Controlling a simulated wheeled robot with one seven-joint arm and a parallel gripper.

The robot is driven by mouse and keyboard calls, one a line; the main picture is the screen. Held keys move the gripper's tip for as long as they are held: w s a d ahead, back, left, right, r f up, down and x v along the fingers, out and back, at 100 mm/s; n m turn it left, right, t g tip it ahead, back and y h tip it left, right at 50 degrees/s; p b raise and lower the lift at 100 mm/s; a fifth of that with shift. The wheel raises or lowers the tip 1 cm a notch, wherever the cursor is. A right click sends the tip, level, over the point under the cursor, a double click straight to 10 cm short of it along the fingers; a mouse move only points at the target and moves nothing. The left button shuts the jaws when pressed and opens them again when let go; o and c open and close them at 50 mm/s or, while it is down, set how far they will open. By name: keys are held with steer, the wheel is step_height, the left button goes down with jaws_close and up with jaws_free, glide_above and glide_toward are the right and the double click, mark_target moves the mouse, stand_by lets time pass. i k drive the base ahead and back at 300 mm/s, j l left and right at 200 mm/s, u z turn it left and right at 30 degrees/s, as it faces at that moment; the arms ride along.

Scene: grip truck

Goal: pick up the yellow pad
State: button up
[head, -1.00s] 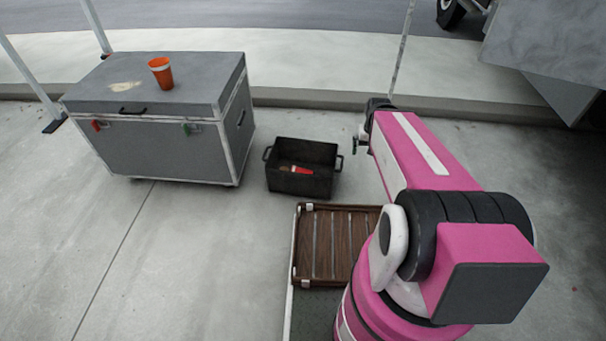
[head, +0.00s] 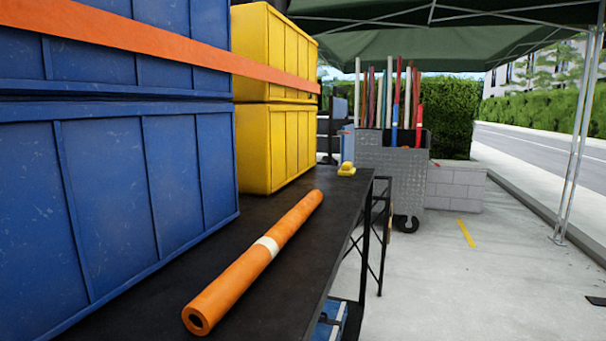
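A small yellow object (head: 347,169), which may be the yellow pad, sits at the far right end of a long black table (head: 318,215). It is small in view, so its exact shape is hard to make out. A flat yellow strip (head: 466,234) also lies on the pavement beyond the table. My gripper and arm are not in view.
An orange roll with a white band (head: 228,287) lies along the table's front. Blue crates (head: 125,190) and yellow crates (head: 268,150) are stacked behind it. A metal cart (head: 385,170) with upright poles stands beyond. The pavement at right is largely clear.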

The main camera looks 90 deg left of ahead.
mark_target(347, 169)
steer(key=u, duration=3.3)
steer(key=i+l+z, duration=0.2)
steer(key=i+l, duration=0.2)
